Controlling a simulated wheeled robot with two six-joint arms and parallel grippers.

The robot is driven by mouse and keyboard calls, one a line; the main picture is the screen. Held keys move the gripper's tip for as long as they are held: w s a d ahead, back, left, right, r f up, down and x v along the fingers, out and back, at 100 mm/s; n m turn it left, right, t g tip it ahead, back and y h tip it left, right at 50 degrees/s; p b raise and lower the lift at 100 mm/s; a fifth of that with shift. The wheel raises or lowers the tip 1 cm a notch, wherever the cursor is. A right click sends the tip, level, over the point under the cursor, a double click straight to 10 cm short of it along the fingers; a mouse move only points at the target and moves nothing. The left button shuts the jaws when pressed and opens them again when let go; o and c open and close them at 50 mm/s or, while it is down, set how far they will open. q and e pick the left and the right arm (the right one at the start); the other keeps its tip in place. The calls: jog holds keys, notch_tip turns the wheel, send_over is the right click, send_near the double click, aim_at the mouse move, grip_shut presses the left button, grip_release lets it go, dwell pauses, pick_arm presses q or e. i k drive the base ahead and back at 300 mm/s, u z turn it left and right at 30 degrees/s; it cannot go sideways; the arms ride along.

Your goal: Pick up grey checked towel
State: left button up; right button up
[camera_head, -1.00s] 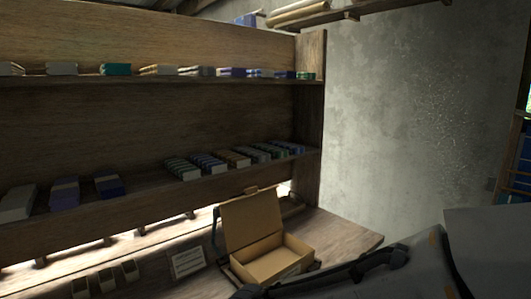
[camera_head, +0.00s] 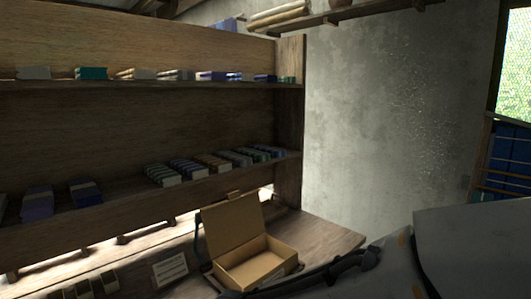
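Several folded cloths lie on the wooden shelves at the left. A row of small patterned folded stacks (camera_head: 188,169) sits on the middle shelf, in grey-green, blue and brown tones. Paler folded cloths, one grey-cream (camera_head: 172,75), lie on the upper shelf. The pictures are too small and dark to tell which is the grey checked towel. Neither gripper's fingertips can be made out. A grey rounded body with a dark curved bar fills the lower right; I cannot tell whether it is part of me.
An open cardboard box (camera_head: 225,225) stands on the wooden counter (camera_head: 325,236) below the shelves. A pale card (camera_head: 169,269) lies left of it. A grey wall (camera_head: 390,130) is to the right, with a rack of blue cloth (camera_head: 508,160) beyond.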

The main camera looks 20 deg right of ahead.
aim_at(240, 160)
jog(key=z, duration=0.5)
jog(key=k, duration=1.2)
jog(key=z, duration=1.25)
jog(key=i, duration=2.9)
jog(key=u, duration=1.15)
jog(key=i, duration=0.8)
jog(key=u, duration=1.05)
jog(key=i, duration=0.25)
jog(key=u, duration=0.25)
